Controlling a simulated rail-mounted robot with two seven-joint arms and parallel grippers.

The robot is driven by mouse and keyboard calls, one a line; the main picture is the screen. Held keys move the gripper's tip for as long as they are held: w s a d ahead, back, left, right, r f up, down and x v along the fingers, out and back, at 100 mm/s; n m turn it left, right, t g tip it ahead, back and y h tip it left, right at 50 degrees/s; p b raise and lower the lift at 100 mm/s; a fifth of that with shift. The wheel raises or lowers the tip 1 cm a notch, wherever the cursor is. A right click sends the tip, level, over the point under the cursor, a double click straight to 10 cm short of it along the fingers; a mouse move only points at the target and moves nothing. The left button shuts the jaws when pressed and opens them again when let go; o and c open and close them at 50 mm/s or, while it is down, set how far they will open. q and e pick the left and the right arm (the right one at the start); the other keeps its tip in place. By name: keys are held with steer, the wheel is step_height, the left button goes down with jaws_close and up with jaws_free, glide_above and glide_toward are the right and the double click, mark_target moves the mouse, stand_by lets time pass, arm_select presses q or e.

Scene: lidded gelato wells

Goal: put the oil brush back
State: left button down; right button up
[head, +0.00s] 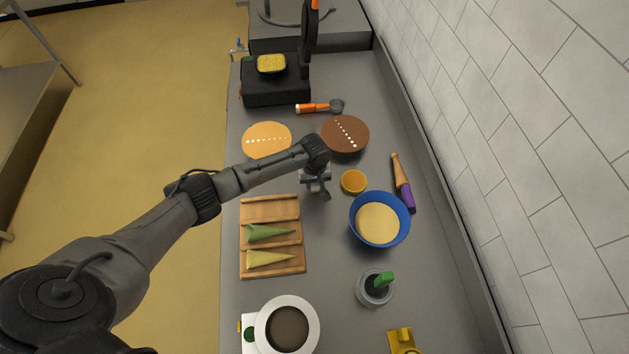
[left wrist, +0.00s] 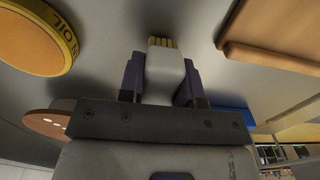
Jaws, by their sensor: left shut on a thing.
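My left gripper (head: 321,190) hangs over the counter, left of and close to the small orange dish (head: 353,181). In the left wrist view my left gripper (left wrist: 160,85) is shut on the oil brush (left wrist: 165,68), a pale block with yellow bristles pointing away from the palm. The brush is hard to make out in the head view. The orange dish also shows at the upper left of the left wrist view (left wrist: 38,35), with "OIL" lettered on its yellow side. The brush is apart from the dish. My right gripper is in neither view.
A wooden board (head: 270,231) with green and cream cones lies nearer. A blue bowl (head: 362,235) stands right of the dish. Tan (head: 266,140) and brown (head: 356,128) discs lie beyond. An orange-handled tool (head: 313,107) and a purple-ended tool (head: 408,197) lie on the counter.

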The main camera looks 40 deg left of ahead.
arm_select(q)
steer(key=shift+f, duration=0.45)
stand_by(0.3)
steer(key=c, duration=1.1)
jaws_free()
steer(key=o, duration=0.5)
steer(key=shift+o, duration=0.2)
steer(key=shift+r, duration=0.15)
step_height(320, 180, up, 8)
steer(key=p, duration=0.9)
